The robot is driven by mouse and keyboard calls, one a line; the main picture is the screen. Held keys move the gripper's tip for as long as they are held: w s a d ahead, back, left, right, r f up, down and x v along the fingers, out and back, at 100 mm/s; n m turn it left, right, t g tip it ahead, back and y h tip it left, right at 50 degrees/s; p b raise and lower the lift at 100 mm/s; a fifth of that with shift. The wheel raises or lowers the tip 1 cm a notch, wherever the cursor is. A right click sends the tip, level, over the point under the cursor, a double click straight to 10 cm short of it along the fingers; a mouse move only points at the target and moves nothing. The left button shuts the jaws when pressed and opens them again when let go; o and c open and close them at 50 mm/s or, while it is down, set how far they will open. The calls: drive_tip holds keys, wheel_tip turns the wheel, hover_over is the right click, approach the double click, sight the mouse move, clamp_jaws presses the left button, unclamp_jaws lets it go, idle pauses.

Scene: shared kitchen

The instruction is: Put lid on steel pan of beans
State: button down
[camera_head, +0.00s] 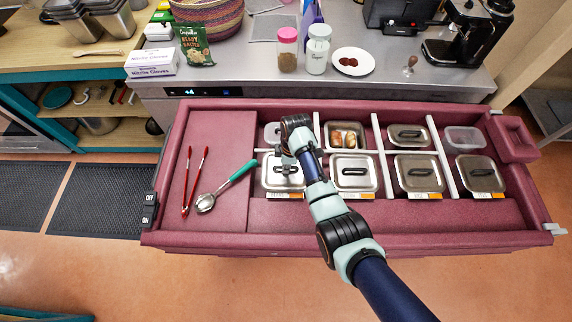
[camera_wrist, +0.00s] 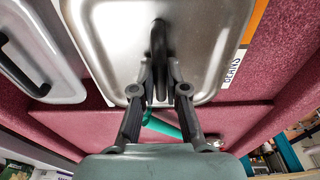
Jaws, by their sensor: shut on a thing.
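My gripper (camera_wrist: 160,80) is shut on the black handle (camera_wrist: 158,45) of a steel lid (camera_wrist: 205,40). In the head view, the lid (camera_head: 270,181) lies level over the front-left compartment of the maroon counter unit. A label reading BEANS (camera_wrist: 234,66) sits right beside the lid's edge in the wrist view. The steel pan of beans is hidden under the lid, so no beans show. The lid looks at or very near the pan's rim; I cannot tell whether it is fully seated. My arm covers part of it in the head view.
Lidded steel pans stand to the right, the nearest one (camera_head: 353,184) in the same row. An open pan with food (camera_head: 346,137) is behind. Red tongs (camera_head: 194,182) and a green-handled spoon (camera_head: 224,189) lie left of the lid.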

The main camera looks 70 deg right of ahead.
drive_tip(key=c, duration=1.2)
unclamp_jaws()
drive_tip(key=shift+r, duration=0.1)
wheel_tip(320, 180, up, 13)
drive_tip(key=s+p, duration=0.1)
drive_tip(key=p, duration=0.2)
drive_tip(key=shift+s+d, duration=0.2)
drive_tip(key=shift+d, duration=0.1)
